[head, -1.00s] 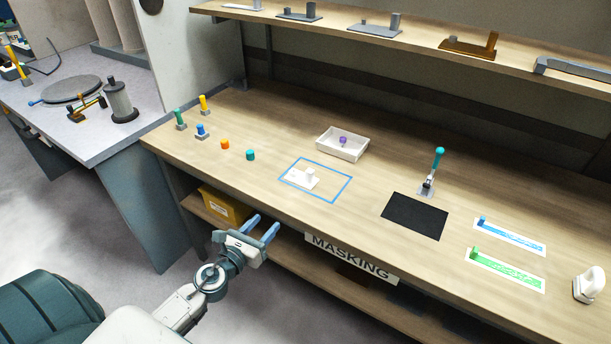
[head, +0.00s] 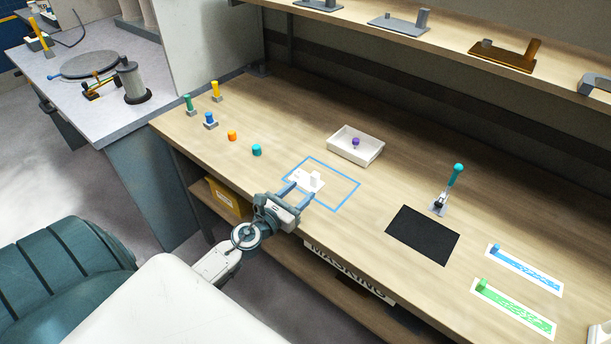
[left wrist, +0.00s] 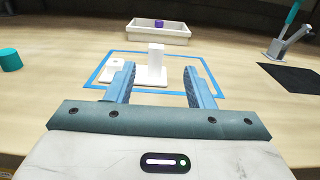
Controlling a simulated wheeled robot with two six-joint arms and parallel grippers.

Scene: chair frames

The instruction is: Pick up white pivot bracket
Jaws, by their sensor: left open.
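The white pivot bracket (head: 314,179) stands on the wooden bench inside a blue tape outline (head: 346,206). In the left wrist view the bracket (left wrist: 156,66) shows as a flat plate with an upright block, seen between and beyond the two blue fingers. My left gripper (head: 296,195) is open at the front edge of the outline, on the near side of the bracket. Its fingers (left wrist: 160,90) do not clearly touch the bracket. My right gripper is in neither view.
A white tray (head: 340,152) with a purple piece stands behind the outline. A teal cylinder (head: 257,150) and an orange one (head: 232,135) lie to the left. A black mat (head: 402,238) and a teal-handled clamp (head: 456,176) are to the right.

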